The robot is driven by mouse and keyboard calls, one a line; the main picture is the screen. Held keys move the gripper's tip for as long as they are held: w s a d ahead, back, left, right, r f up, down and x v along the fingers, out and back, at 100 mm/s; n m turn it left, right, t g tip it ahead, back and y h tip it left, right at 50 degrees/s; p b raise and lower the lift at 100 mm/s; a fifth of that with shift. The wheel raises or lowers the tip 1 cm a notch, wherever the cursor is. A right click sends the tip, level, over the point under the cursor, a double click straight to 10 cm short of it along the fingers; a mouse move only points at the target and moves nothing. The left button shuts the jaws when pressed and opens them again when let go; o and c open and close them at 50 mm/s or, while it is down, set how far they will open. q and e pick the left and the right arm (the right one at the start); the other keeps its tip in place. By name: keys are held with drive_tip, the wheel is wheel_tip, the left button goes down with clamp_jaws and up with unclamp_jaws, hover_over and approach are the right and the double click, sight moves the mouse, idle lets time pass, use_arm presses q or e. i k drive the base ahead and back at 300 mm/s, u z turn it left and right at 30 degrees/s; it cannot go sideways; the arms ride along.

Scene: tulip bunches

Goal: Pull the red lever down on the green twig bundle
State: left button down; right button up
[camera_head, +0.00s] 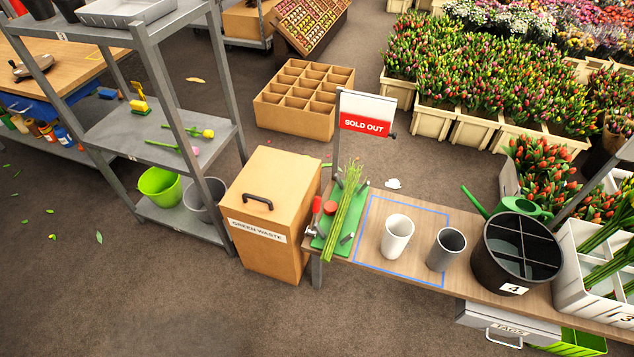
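A bundle of long green twigs (345,212) lies across a green base (324,243) at the left end of the wooden table. A lever with a red handle (317,204) stands on the left side of the base, and its handle points up. A round red part (330,207) sits between the lever and the twigs. The lever seems apart from the bundle, but the contact is too small to tell. Neither of my grippers shows in the head view.
A "SOLD OUT" sign (366,115) rises behind the twigs. A white cup (397,236) and a grey cup (445,249) stand to the right, near a black bucket (490,279).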

sight(318, 199)
drive_tip(key=i, duration=0.8)
drive_tip(key=z, duration=1.05)
